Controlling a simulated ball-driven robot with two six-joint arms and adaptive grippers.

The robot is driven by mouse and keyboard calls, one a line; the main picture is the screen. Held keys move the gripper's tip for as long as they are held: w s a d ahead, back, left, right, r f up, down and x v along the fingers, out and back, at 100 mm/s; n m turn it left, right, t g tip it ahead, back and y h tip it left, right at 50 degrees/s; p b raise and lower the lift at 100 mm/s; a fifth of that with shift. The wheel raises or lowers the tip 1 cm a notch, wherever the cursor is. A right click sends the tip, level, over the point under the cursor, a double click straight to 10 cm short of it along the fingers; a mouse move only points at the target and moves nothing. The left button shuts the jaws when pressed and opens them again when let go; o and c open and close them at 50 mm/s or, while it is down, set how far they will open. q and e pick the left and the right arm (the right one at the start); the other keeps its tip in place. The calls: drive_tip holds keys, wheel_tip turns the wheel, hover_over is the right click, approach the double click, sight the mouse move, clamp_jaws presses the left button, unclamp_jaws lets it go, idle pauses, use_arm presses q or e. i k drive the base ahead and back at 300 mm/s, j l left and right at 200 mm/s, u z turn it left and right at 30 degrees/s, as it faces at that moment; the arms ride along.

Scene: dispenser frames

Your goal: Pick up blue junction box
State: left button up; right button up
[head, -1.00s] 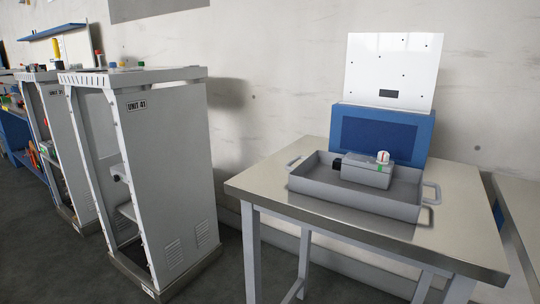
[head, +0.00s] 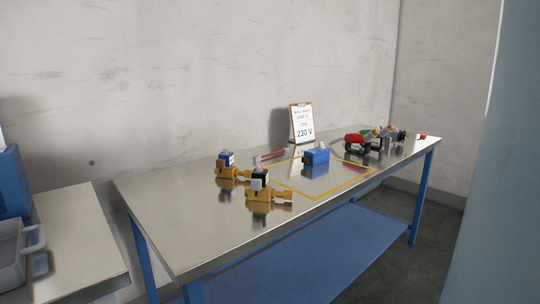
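A small blue box (head: 316,156), which looks like the junction box, sits upright on the steel-topped workbench (head: 190,237). It is inside a yellow-outlined rectangle (head: 345,187) on the bench top, with a small light part on its top. Another blue-topped piece on a brass valve body (head: 228,168) stands to its left. Neither of my grippers is in the head view.
A brass valve with a black and white top (head: 262,189) stands near the bench front. A clipboard sign reading 230 V (head: 302,121) stands behind. Several tools and parts (head: 380,139) crowd the far right end. A second table (head: 78,240) is at left.

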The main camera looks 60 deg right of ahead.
sight(315, 156)
drive_tip(key=z, duration=2.2)
drive_tip(key=i+u, duration=0.15)
drive_tip(key=u, duration=0.2)
drive_tip(key=i+l+u, duration=0.1)
drive_tip(key=u, duration=0.25)
drive_tip(key=i+l+u, duration=0.1)
drive_tip(key=u, duration=0.25)
drive_tip(key=l, duration=0.1)
